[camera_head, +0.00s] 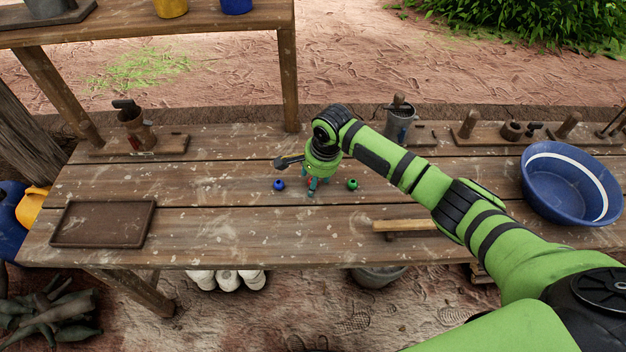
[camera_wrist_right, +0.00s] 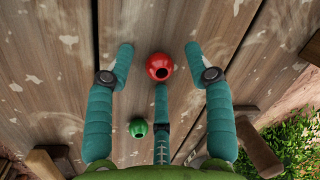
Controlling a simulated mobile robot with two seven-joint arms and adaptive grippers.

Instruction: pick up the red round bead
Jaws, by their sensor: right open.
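The red round bead (camera_wrist_right: 159,67) lies on the wooden table in the right wrist view, with its dark hole showing. My right gripper (camera_wrist_right: 158,56) is open, its teal fingers spread around the bead, one on each side and a third just below it in the picture. I see gaps between the side fingers and the bead. In the head view my right gripper (camera_head: 312,184) points down at the table middle and mostly hides the red bead. My left gripper is not in view.
A blue bead (camera_head: 279,184) and a green bead (camera_head: 352,184) lie on either side of the gripper. A wooden-handled tool (camera_head: 405,226) lies nearer the front. A brown tray (camera_head: 104,224) is at left, a blue basin (camera_head: 570,190) at right. Tool holders line the back.

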